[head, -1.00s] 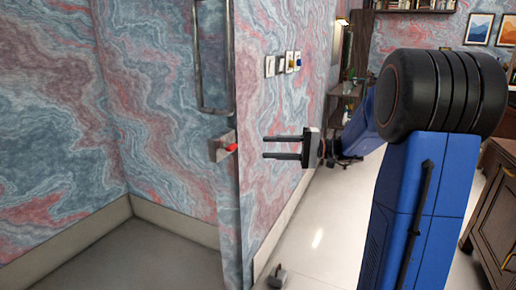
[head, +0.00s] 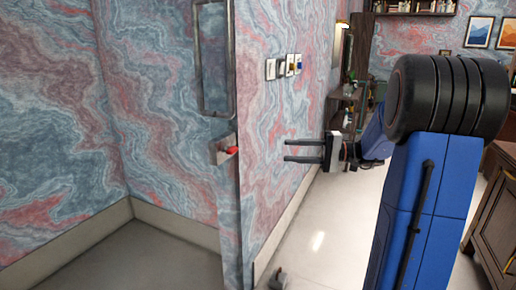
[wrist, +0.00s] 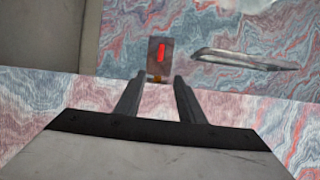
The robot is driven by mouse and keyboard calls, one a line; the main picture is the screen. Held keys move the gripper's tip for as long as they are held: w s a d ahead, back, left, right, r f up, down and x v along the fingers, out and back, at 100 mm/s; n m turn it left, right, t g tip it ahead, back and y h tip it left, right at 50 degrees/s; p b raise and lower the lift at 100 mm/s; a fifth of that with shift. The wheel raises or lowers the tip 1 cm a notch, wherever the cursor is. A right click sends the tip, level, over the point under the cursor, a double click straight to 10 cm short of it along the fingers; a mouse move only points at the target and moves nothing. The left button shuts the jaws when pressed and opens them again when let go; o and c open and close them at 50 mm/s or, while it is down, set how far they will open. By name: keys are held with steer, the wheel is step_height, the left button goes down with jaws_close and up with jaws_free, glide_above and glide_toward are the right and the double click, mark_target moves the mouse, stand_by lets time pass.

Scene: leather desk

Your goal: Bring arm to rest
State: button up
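My gripper (head: 288,151) is in the middle of the head view, with its two dark fingers pointing left, parallel and apart. Nothing is between them. It is in front of the marbled wall, to the right of a metal plate with a red part (head: 227,149). In the wrist view my gripper (wrist: 159,80) shows its two fingers spread. The plate with the red part (wrist: 160,58) appears beyond the fingertips there, apart from them. My blue and black arm fills the right of the head view.
A metal handle frame (head: 201,60) is on the panel above the red part. Several small switches (head: 283,67) are on the wall. A grey doorstop-like object (head: 278,279) is on the floor. A wooden cabinet (head: 497,210) stands at the right. Pale floor (head: 320,240) is open between.

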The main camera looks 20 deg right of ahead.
steer(key=s+a+f+n+g+h, duration=0.1)
steer(key=s+a+f+g+h, duration=0.25)
steer(key=s+a, duration=0.4)
steer(key=s+a+f+n+g+h, duration=0.1)
steer(key=s+a+f+g+h, duration=0.2)
steer(key=s+a, duration=0.45)
steer(key=s+d+f+n+t+h, duration=0.1)
steer(key=s+d+f+t+h, duration=0.1)
steer(key=s+f+h, duration=0.2)
steer(key=s+d+f+n+t+h, duration=0.2)
steer(key=s+f+h, duration=0.3)
steer(key=s, duration=0.5)
steer(key=shift+s+h, duration=0.25)
steer(key=shift+h, duration=0.2)
steer(key=shift+d, duration=0.1)
